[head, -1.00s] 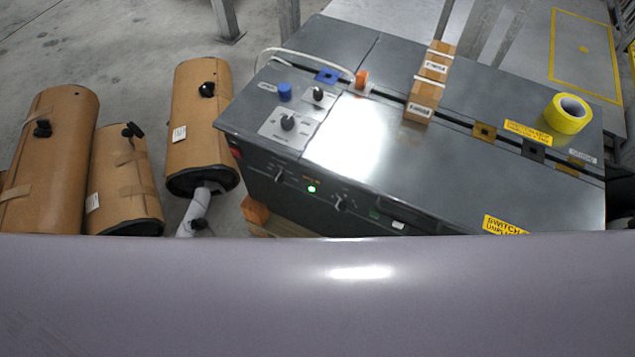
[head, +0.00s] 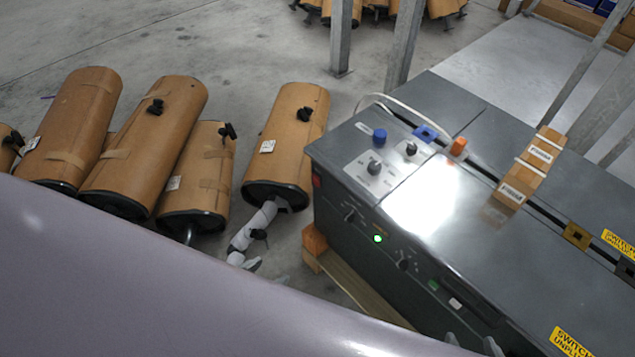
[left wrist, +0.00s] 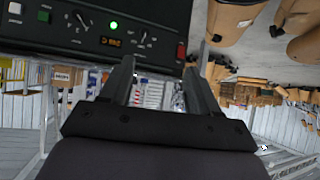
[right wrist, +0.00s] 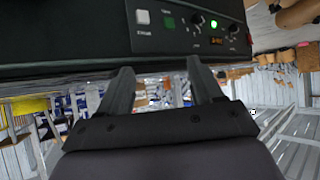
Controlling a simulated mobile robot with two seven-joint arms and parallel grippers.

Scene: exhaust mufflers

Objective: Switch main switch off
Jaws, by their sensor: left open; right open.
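The grey machine (head: 480,250) stands at the right of the head view. Its front panel has a red switch (head: 316,181) at the left end, two dark knobs (head: 404,263) and a lit green lamp (head: 377,238). No readable label shows which control is the main switch. In the left wrist view, my left gripper (left wrist: 160,66) is open and empty, with the red switch (left wrist: 181,50) just beyond its fingers. In the right wrist view, my right gripper (right wrist: 158,70) is open and empty, below the panel's green button (right wrist: 168,22) and white button (right wrist: 142,17).
A labelled brown block (head: 530,165), a blue knob (head: 380,136) and an orange piece (head: 458,146) are on top. Metal posts (head: 405,45) rise behind.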

